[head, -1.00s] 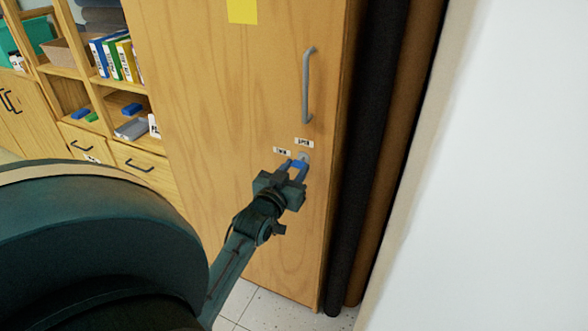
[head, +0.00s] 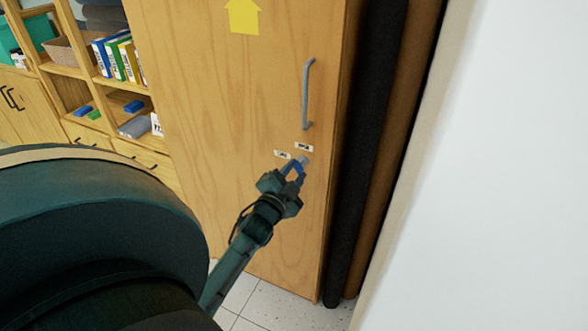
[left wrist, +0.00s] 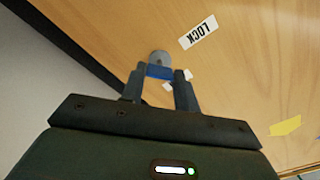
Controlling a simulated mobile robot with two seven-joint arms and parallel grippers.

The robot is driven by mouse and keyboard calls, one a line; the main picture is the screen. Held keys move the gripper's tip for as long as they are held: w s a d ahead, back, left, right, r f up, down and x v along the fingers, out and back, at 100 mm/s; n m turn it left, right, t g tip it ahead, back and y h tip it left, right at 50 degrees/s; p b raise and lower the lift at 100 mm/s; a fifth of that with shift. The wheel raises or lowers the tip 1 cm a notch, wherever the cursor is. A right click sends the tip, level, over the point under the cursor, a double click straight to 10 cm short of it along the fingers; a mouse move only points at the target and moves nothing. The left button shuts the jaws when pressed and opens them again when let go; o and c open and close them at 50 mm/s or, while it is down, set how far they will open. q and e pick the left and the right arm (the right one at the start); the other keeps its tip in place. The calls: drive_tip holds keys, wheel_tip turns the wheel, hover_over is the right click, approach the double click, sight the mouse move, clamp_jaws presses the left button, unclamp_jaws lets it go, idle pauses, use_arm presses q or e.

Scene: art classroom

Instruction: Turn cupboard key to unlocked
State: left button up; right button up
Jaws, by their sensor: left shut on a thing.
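The tall wooden cupboard door (head: 225,130) fills the middle of the head view. Its keyhole plate (head: 303,158) is a small grey disc below the door handle. The plate also shows in the left wrist view (left wrist: 159,57). My left gripper (head: 294,171) is shut on the blue key (left wrist: 158,72) at the plate and hides part of it. The gripper is rolled at a slant to the door. A label reading LOCK (left wrist: 197,31) appears upside down in the left wrist view. Another white label (left wrist: 188,74) is partly hidden by the fingers. My right gripper is not in view.
A grey bar handle (head: 308,94) stands above the keyhole. A yellow arrow (head: 244,15) is on the door. Dark and brown rolls (head: 368,130) stand right of the cupboard, beside a white wall (head: 490,170). Open shelves with books (head: 112,58) stand at left.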

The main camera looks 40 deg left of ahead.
use_arm(q)
drive_tip(key=shift+m, duration=3.8)
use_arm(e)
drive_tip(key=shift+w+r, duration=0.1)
use_arm(q)
drive_tip(key=o, duration=1)
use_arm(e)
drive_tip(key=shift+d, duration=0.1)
